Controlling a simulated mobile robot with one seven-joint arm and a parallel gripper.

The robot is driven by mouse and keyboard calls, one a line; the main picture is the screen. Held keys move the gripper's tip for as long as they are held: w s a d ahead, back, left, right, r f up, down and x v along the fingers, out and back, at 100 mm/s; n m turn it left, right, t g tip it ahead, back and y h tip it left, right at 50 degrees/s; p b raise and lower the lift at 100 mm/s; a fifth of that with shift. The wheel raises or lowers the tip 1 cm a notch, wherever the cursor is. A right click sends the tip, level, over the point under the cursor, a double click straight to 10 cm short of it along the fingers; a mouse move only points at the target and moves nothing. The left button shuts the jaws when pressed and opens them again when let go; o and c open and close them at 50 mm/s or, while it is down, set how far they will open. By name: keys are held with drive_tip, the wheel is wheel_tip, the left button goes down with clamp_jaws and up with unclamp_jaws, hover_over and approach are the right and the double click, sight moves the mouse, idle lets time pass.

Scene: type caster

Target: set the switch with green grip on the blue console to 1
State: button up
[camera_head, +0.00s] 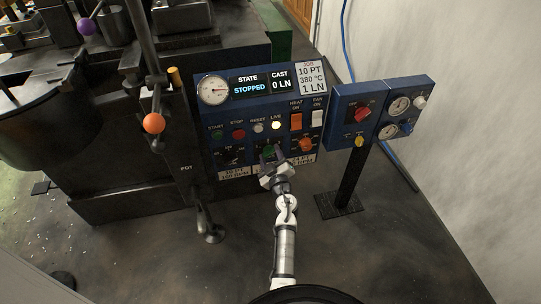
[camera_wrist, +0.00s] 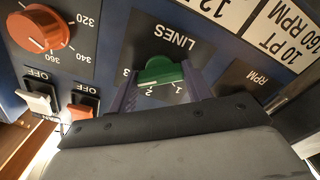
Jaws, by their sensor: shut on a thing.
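The blue console (camera_head: 222,112) stands in front of the machine, and my gripper (camera_head: 269,157) is at its lower middle. The green grip (camera_head: 268,150) of the switch shows just above my gripper. In the wrist view, upside down, the green grip (camera_wrist: 160,72) sits under the word LINES, with the numbers 1, 2 and 3 around it. My gripper's fingers (camera_wrist: 161,88) are on both sides of the grip, shut on it.
An orange knob (camera_wrist: 42,30), a white rocker switch (camera_wrist: 38,97) and an orange rocker switch (camera_wrist: 80,107) are close by. A second blue panel (camera_head: 345,100) on a post stands right. A lever with an orange ball (camera_head: 154,123) rises left. The floor in front is open.

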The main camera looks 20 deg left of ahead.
drive_tip(key=n+p, duration=0.1)
drive_tip(key=n, duration=0.5)
drive_tip(key=shift+p, duration=0.35)
drive_tip(key=n, duration=0.5)
drive_tip(key=shift+n, duration=0.3)
drive_tip(key=n, duration=0.5)
drive_tip(key=n+b, duration=0.1)
drive_tip(key=n, duration=0.5)
drive_tip(key=shift+b, duration=0.3)
drive_tip(key=o, duration=1)
drive_tip(key=shift+s, duration=0.1)
